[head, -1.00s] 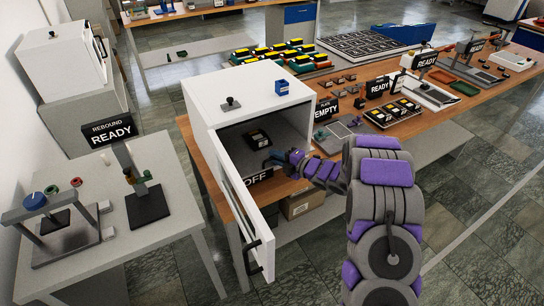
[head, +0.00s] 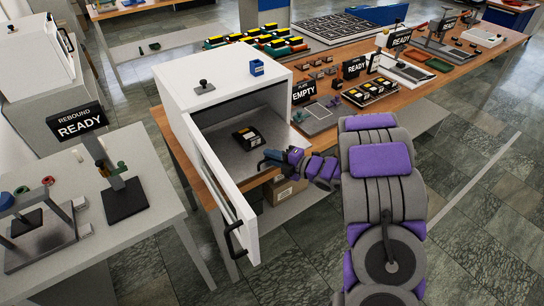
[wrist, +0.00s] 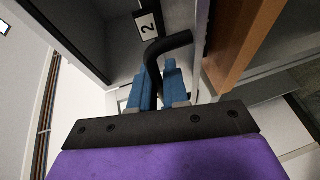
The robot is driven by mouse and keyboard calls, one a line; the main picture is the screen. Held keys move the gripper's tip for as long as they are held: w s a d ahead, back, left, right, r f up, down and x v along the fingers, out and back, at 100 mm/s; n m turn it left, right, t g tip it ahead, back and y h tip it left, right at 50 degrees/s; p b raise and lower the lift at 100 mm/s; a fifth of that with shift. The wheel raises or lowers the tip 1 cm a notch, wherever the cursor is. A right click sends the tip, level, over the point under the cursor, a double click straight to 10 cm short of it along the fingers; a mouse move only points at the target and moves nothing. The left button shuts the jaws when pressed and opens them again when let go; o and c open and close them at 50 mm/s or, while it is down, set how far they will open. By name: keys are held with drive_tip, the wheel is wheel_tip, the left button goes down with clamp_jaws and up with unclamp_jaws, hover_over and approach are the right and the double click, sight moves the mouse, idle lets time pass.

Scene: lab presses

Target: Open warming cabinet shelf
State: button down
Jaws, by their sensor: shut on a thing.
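The white warming cabinet (head: 178,90) stands on the near-left end of the wooden bench. Its door (head: 212,170) is swung open toward me and to the left. The grey shelf (head: 222,160) extends out at the cabinet's front, with a black device (head: 247,137) lying on it. My gripper (head: 267,158) is at the shelf's front right. In the wrist view, its blue fingers (wrist: 158,90) are shut on a black bent handle (wrist: 170,43). A label reading 2 (wrist: 147,27) shows beyond it. The grip point is partly hidden in the head view.
A grey table (head: 150,225) with a READY sign (head: 80,123) stands left of the door. Trays and signs (head: 304,91) fill the bench to the right. The floor in front is clear.

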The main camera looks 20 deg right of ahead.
drive_tip(key=c, duration=1.5)
unclamp_jaws()
drive_tip(key=shift+a+f, duration=0.1)
drive_tip(key=shift+f, duration=0.15)
drive_tip(key=p+v, duration=0.2)
drive_tip(key=v, duration=1.5)
drive_tip(key=shift+d+p, duration=0.25)
drive_tip(key=shift+p, duration=0.1)
